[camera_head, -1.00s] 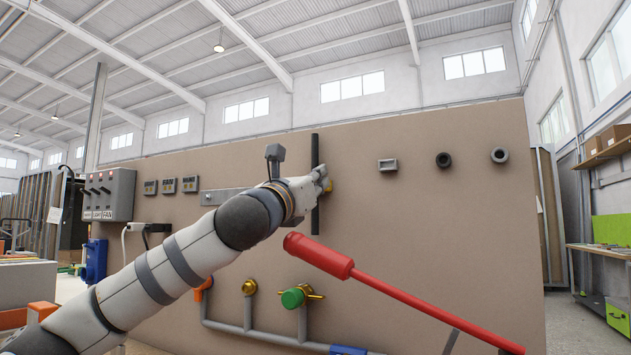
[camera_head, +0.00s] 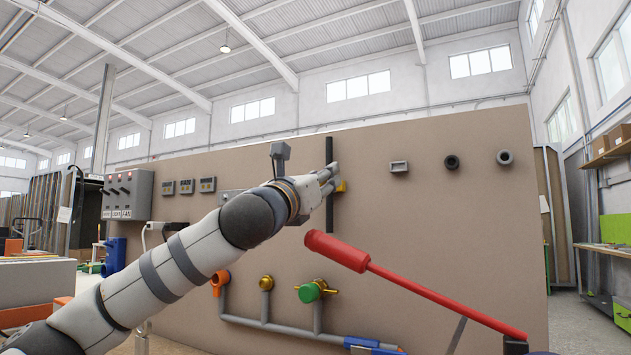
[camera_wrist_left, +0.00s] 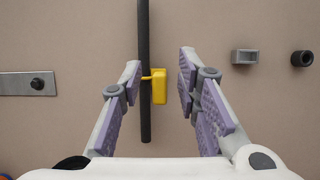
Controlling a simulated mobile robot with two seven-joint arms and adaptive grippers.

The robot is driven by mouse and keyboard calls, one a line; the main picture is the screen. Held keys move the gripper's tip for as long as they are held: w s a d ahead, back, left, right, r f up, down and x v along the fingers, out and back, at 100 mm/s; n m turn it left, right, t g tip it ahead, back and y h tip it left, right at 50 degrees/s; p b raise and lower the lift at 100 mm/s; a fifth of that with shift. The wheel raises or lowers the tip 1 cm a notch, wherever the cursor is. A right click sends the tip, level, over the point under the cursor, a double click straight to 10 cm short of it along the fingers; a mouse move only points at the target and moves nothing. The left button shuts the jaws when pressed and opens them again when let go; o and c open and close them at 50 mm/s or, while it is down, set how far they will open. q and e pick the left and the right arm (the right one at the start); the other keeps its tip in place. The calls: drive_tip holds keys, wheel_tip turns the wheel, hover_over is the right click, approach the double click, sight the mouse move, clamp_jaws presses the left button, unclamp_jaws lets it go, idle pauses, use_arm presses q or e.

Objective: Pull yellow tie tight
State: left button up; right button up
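The yellow tie (camera_wrist_left: 159,86) is a small yellow block with a thin band reaching to the dark vertical pipe (camera_wrist_left: 145,60) on the tan panel. It sits at the pipe's right side in the left wrist view. In the head view the tie (camera_head: 342,186) shows just beyond my left fingertips, partly hidden by them. My left gripper (camera_wrist_left: 160,76) is open, with purple-padded fingers on either side of the tie and pipe. Gaps show between the fingers and the tie. My right gripper is not in view.
A red-handled rod (camera_head: 336,251) slants across the lower right, in front of the panel (camera_head: 450,230). A green-knobbed valve (camera_head: 309,292) and grey pipes lie below my left arm. A switch box (camera_head: 127,193) is at left. Small sockets (camera_head: 451,162) are at upper right.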

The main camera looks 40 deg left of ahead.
use_arm(q)
drive_tip(key=v, duration=1.1)
drive_tip(key=shift+s, duration=0.3)
drive_tip(key=shift+f, duration=0.1)
